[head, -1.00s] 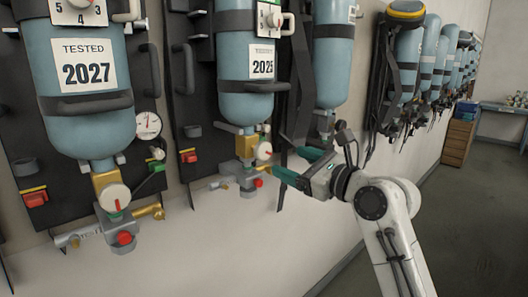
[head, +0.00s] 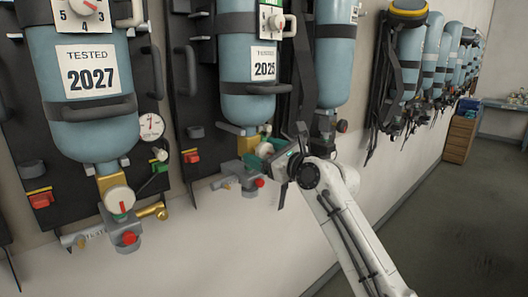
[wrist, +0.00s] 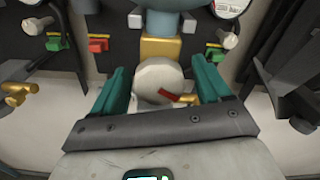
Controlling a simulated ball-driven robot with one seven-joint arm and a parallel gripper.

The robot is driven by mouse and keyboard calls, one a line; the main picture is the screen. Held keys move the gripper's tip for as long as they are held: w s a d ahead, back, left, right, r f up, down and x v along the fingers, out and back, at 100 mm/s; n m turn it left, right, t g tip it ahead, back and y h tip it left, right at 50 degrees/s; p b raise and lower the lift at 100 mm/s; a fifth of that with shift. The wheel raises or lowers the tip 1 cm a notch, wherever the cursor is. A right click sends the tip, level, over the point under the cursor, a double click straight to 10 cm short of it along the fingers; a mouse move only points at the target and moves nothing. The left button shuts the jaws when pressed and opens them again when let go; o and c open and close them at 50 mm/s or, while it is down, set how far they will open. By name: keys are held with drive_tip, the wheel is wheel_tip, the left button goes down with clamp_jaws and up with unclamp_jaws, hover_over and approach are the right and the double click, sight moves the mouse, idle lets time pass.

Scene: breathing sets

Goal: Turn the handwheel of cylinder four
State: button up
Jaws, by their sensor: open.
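The cylinder labelled tested 2025 (head: 249,62) hangs on the wall, pale blue, with a gold valve block (wrist: 160,48) below it. Its handwheel (wrist: 155,77) is a pale round knob with a red mark. My gripper (head: 265,150) is at this valve, open, with teal fingers on either side of the handwheel in the wrist view. I cannot tell whether the fingers touch it. In the head view the gripper hides most of the handwheel. No number on this cylinder is clearly readable as four.
The cylinder tested 2027 (head: 79,87) hangs to the left with its own pale handwheel (head: 120,200). Another blue cylinder (head: 334,60) is close on the right, with more along the wall. A wooden cabinet (head: 460,136) stands far back. The floor at right is clear.

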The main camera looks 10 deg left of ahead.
drive_tip(key=c, duration=1)
drive_tip(key=shift+a+n+p, duration=0.1)
drive_tip(key=shift+n+p, duration=0.3)
drive_tip(key=shift+n, duration=0.1)
drive_tip(key=shift+c, duration=0.2)
